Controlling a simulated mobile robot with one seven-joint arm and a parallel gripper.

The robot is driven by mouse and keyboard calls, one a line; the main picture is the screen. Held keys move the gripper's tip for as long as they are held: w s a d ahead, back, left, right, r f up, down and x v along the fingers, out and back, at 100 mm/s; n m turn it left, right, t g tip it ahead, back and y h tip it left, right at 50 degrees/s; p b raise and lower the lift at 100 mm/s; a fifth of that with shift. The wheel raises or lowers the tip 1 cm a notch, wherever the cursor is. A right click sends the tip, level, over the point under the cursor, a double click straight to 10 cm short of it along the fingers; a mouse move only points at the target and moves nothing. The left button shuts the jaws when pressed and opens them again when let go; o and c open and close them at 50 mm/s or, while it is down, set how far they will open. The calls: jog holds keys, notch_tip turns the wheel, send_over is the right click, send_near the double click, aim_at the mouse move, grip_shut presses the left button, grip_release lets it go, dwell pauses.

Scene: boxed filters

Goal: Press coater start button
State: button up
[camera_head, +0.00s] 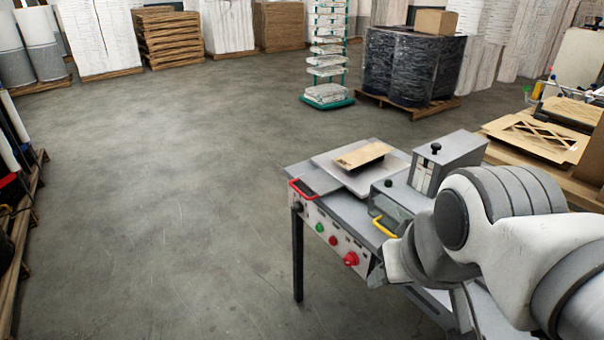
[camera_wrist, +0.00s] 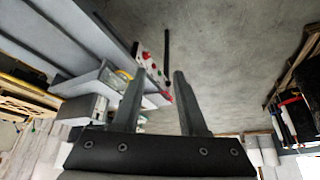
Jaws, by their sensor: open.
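The coater (camera_head: 345,205) is a grey bench machine with a light front panel (camera_head: 309,216). The panel carries a green button (camera_head: 319,227), a small red button (camera_head: 333,240) and a larger red knob (camera_head: 351,258). No label is readable, so I cannot tell by text which is the start button. My gripper (camera_wrist: 160,73) is open and empty in the wrist view. The panel shows there beyond and between its fingers, apart from them. In the head view my arm covers the coater's right end, and I cannot make out the fingers.
A brown board (camera_head: 362,155) lies on the coater's top plate. A red handle (camera_head: 301,188) and a yellow handle (camera_head: 384,227) stick out at its front. A table with cardboard frames (camera_head: 535,138) stands at the right. The floor left of the coater is clear.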

grip_shut()
dwell(1.5)
